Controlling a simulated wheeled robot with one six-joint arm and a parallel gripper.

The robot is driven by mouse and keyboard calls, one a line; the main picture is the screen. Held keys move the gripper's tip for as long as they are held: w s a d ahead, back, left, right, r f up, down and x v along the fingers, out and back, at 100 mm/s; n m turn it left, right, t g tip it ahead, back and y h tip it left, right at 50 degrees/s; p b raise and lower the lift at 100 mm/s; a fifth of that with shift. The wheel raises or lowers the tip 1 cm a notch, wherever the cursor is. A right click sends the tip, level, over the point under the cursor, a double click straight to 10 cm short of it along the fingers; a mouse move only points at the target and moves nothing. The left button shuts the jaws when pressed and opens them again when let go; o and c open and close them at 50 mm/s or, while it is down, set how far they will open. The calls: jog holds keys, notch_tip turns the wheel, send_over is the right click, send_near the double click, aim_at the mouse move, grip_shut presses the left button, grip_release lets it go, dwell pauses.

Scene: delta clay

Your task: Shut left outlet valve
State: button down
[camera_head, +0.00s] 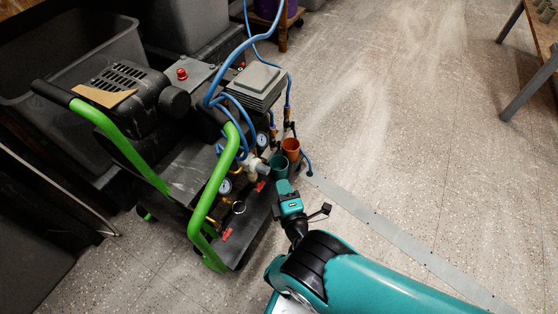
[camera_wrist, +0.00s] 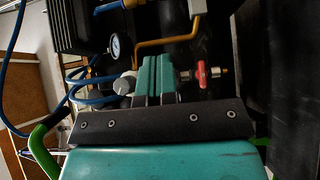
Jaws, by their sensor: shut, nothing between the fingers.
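A compressor cart with green handles (camera_head: 218,180) carries two red valve handles low on its front. One red handle (camera_head: 226,235) is at the lower left; the other red handle (camera_head: 260,186) is farther right, beside my gripper (camera_head: 282,185). In the wrist view my gripper (camera_wrist: 157,78) has its teal fingers together, with nothing between them. A red valve handle (camera_wrist: 204,76) is just right of the fingers there and appears crosswise to its brass fitting. I cannot tell for certain which of the two valves this is, or whether the fingers touch it.
Pressure gauges (camera_head: 225,186), blue hoses (camera_head: 236,115) and a brass pipe (camera_wrist: 168,41) crowd the front of the cart. Grey bins (camera_head: 75,50) stand behind the cart.

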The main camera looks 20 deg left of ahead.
jog(key=b, duration=1.7)
send_near(279, 145)
jog(key=x, duration=0.4)
jog(key=s+a+x, duration=0.1)
jog(key=x, duration=0.1)
jog(key=shift+w+a, duration=0.15)
jog(key=shift+w, duration=0.05)
jog(key=shift+w+r, duration=0.2)
jog(key=shift+w, duration=0.35)
jog(key=shift+r, duration=0.15)
